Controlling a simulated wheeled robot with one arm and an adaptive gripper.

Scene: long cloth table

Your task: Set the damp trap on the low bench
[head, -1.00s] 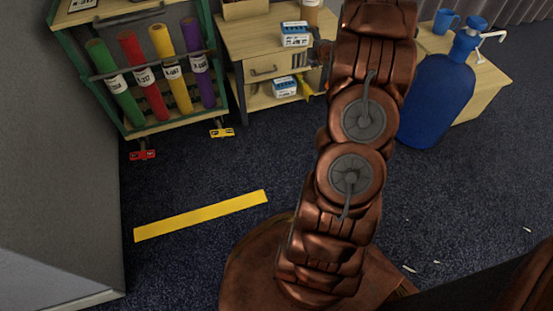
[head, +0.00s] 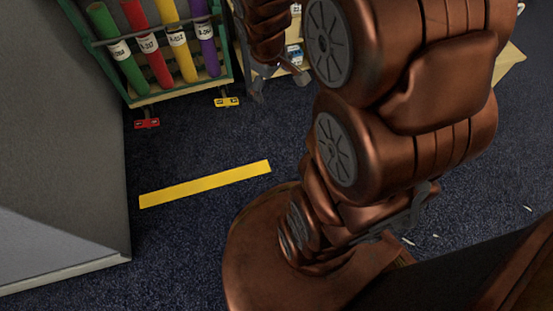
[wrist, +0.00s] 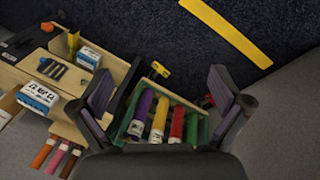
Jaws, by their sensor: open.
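I cannot tell for sure which thing is the damp trap. Two white-and-blue labelled boxes are candidates: one box (wrist: 90,57) on the lower shelf and another box (wrist: 40,97) on the top of a pale wooden unit (wrist: 112,67), which may be the low bench. In the head view my arm hides most of that unit, and part of the lower box (head: 294,54) shows beside my gripper (head: 280,87). In the wrist view my gripper (wrist: 160,98) is open, fingers wide apart, with nothing held between them.
A green-framed rack (head: 232,82) holds green, red, yellow and purple tubes, close to my gripper. A red clip-like item (head: 147,123) and a yellow one (head: 227,102) are at its base. A yellow strip (head: 205,184) lies on the open dark carpet. A grey block (head: 60,140) stands left.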

